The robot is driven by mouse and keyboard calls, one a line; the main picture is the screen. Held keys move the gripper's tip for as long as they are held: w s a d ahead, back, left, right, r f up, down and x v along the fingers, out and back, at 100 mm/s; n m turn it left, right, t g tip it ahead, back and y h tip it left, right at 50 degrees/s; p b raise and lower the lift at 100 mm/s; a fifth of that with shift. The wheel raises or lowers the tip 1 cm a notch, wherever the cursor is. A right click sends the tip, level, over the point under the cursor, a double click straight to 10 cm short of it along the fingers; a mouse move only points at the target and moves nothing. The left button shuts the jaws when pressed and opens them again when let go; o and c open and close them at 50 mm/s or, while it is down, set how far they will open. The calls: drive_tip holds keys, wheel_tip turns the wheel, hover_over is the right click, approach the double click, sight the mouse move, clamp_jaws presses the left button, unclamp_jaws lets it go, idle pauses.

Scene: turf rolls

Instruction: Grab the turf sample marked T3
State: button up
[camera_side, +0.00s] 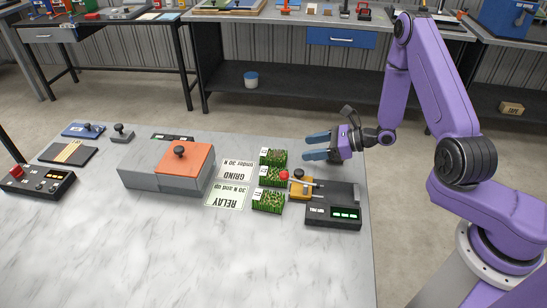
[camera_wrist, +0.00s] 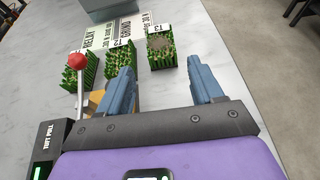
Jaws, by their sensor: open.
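Three green turf blocks stand in a row on the marble table. The block whose tag reads T3 (camera_wrist: 162,53) is the rightmost in the wrist view, with a greyish-brown patch on top. By its place in the row, it is the farthest block (camera_side: 274,157) in the side view. The middle block (camera_wrist: 119,60) and the left block (camera_wrist: 88,70) stand beside it. My gripper (camera_side: 307,146) is above the table, right of the T3 block. In the wrist view its two blue fingers (camera_wrist: 162,71) are apart with nothing between them, and the T3 block lies just beyond them.
A dark turf pull tester (camera_side: 333,213) with a red-knobbed lever (camera_side: 285,175) stands close to the blocks. GRIND (camera_side: 236,171) and RELAY (camera_side: 227,195) cards lie left of them. A grey box with an orange lid (camera_side: 186,158) is farther left. The front table is clear.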

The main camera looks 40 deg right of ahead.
sight(272, 153)
drive_tip(key=x, duration=0.7)
drive_tip(key=shift+a+f, duration=0.1)
drive_tip(key=shift+x, duration=2.95)
drive_tip(key=shift+w, duration=0.1)
drive_tip(key=c, duration=0.8)
